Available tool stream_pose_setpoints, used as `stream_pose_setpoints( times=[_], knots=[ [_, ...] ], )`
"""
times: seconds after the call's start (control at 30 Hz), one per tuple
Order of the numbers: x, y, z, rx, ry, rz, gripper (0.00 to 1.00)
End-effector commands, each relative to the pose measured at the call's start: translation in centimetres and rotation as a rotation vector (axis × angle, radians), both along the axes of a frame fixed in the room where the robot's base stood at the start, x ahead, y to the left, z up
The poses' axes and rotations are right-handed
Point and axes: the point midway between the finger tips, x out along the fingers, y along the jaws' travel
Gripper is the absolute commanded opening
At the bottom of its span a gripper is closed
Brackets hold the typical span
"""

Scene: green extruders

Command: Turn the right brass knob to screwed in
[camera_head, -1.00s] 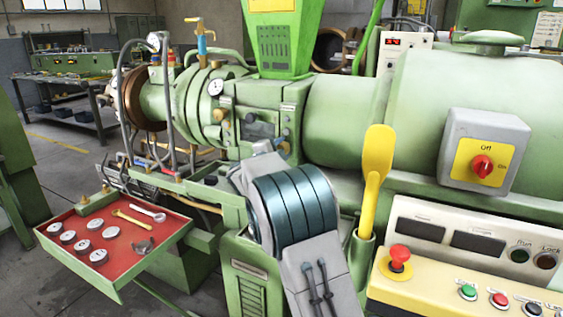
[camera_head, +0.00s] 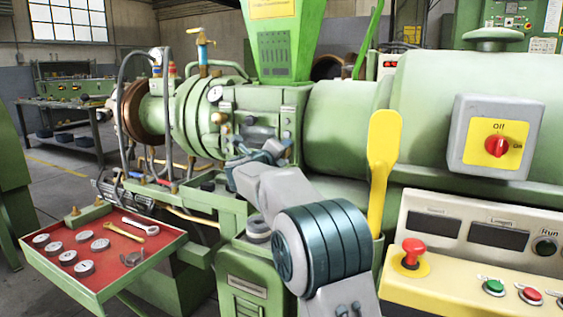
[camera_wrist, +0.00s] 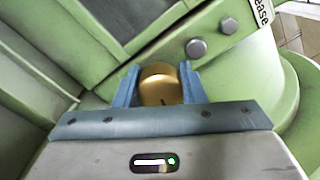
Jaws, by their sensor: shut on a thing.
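The brass knob (camera_wrist: 160,84) shows in the wrist view, sticking out from a green machine face. The two blue fingers of my gripper (camera_wrist: 159,76) stand on either side of it and are shut on it. A small dark mark shows on the knob's rounded face. In the head view my gripper (camera_head: 268,150) reaches the front of the green block below the hopper. The held knob cannot be made out there, since my gripper and wrist cover that spot. Another brass knob (camera_head: 219,118) shows to the left on the same machine.
Two grey bolt heads (camera_wrist: 196,48) and a label (camera_wrist: 259,15) lie beside the knob. A red-lined tray (camera_head: 75,246) with discs and wrenches stands at left. A yellow scoop (camera_head: 383,160) stands upright right of my arm, near the control panel (camera_head: 460,292).

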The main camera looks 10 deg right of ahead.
Motion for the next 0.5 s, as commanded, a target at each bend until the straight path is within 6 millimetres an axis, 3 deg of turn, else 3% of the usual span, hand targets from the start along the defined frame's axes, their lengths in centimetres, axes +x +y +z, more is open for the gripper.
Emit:
stream_pose_setpoints(
  times=[0.5],
  knots=[
    [-0.08,-0.17,-0.45,0.398,-0.288,-0.002,0.14]
  ],
)
